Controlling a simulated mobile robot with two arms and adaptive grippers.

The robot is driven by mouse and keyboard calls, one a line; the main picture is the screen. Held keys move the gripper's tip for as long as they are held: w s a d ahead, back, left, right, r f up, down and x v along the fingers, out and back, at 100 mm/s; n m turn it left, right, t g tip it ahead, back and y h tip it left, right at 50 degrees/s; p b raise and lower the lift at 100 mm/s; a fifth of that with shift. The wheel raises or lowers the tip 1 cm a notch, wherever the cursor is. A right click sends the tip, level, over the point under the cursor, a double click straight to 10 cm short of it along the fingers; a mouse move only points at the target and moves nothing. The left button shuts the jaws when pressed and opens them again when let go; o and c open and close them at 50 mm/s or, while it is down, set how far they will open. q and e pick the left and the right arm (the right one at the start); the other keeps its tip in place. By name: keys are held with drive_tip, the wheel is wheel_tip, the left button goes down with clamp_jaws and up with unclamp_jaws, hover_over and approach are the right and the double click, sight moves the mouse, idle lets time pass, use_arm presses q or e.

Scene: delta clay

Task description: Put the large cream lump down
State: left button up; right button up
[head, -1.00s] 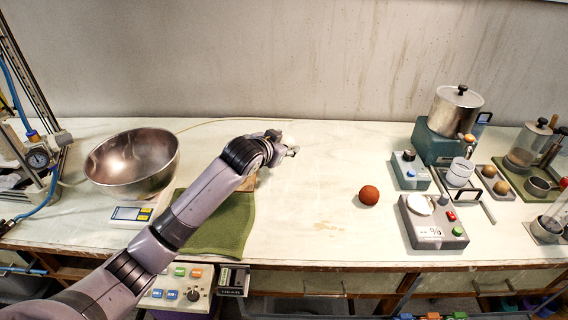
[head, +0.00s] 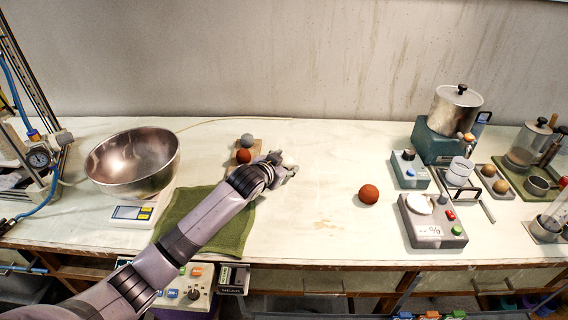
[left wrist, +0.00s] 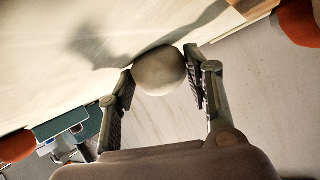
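The large cream lump (left wrist: 159,71) is a smooth rounded ball in the left wrist view. It sits between the fingertips of my left gripper (left wrist: 160,78), with a finger against each side. The pale worktop and a dark shadow lie close beyond it; I cannot tell whether it touches the surface. In the head view my left gripper (head: 288,167) is over the middle of the worktop, right of the wooden board (head: 257,150), and the lump is not clearly visible there. My right gripper is not in view.
A grey ball (head: 247,140) and a red-brown ball (head: 243,156) are at the board. Another red-brown ball (head: 369,194) lies farther right. A green mat (head: 235,228), steel bowl (head: 132,162) and grey device (head: 432,228) stand around. The worktop's middle is mostly clear.

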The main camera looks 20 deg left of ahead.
use_arm(q)
drive_tip(key=o, duration=0.4)
